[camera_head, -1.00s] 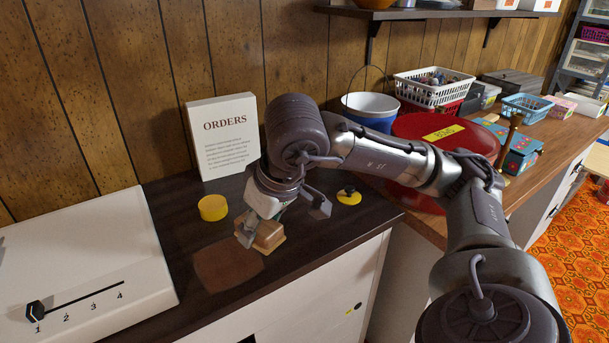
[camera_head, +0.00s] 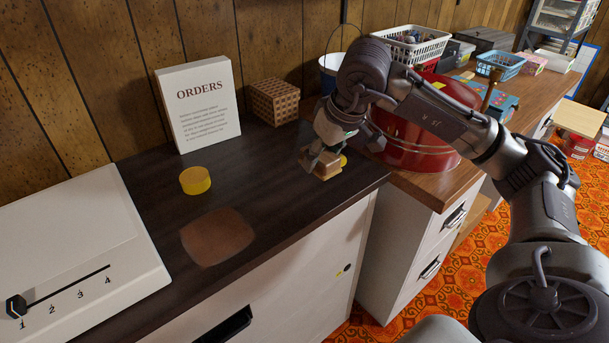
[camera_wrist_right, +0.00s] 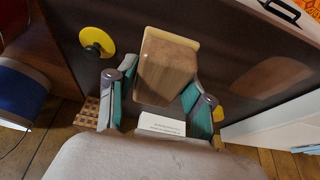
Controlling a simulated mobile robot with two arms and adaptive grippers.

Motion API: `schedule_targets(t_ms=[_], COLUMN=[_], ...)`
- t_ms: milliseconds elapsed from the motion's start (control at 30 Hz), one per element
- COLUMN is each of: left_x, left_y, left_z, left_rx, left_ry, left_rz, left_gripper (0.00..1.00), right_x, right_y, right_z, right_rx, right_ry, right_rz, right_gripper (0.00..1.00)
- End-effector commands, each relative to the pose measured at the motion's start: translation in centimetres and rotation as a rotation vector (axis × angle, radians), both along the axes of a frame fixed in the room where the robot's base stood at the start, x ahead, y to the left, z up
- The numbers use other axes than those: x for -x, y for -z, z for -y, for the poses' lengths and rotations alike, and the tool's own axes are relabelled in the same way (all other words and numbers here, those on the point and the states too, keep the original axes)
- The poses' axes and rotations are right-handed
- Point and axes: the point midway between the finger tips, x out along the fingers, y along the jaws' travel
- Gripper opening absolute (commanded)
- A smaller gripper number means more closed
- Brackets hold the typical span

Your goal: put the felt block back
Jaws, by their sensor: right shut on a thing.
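The felt block (camera_head: 322,164), a tan wooden block with a paler layer at its base, is between the fingers of my right gripper (camera_head: 320,158), which is shut on it. It is near the right end of the dark counter; I cannot tell whether it touches the top. In the right wrist view the block (camera_wrist_right: 167,68) sits between the two teal-padded fingers (camera_wrist_right: 155,100). A brown rounded patch (camera_head: 217,237) lies bare on the counter, left of and nearer than the block. It also shows in the wrist view (camera_wrist_right: 272,75). My left gripper is out of view.
A yellow disc with a black knob (camera_wrist_right: 95,42) lies beside the block, mostly hidden in the head view. A yellow cylinder (camera_head: 195,180), ORDERS sign (camera_head: 198,107), woven box (camera_head: 274,101) and white slider panel (camera_head: 75,250) stand on the counter. A red drum (camera_head: 420,140) is right.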

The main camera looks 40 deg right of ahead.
Motion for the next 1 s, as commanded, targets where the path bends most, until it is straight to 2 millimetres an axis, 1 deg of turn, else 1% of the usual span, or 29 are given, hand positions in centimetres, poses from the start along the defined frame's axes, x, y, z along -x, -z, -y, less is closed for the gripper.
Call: schedule_targets(t_ms=[33, 100, 200, 267, 367, 500, 600, 1000], left_x=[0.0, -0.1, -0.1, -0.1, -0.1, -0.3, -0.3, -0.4], left_y=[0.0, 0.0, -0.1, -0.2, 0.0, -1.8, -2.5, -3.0], left_z=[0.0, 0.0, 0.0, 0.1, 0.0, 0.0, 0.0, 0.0], left_rx=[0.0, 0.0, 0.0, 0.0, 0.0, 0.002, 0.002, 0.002], left_ry=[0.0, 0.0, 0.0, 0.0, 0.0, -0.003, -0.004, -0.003], left_rz=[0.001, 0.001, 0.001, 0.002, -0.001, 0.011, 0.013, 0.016], left_gripper=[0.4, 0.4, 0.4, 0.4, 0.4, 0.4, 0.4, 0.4], right_x=[-1.0, -2.0, -3.1, -3.4, -3.6, -3.5, -3.5, -3.6], right_y=[0.7, 1.4, 2.1, 2.4, 3.2, 5.4, 6.4, 6.7], right_z=[-0.8, -1.4, -1.9, -2.1, -2.2, -2.2, -2.2, -2.2], right_rx=[-0.005, -0.003, -0.001, -0.001, 0.001, 0.001, 0.001, 0.0], right_ry=[-0.003, -0.002, 0.001, 0.001, 0.001, 0.001, 0.002, 0.001], right_rz=[0.0, 0.0, 0.002, 0.002, -0.001, -0.002, 0.0, 0.002], right_gripper=[0.24, 0.24, 0.24, 0.24, 0.24, 0.24, 0.24, 0.24])
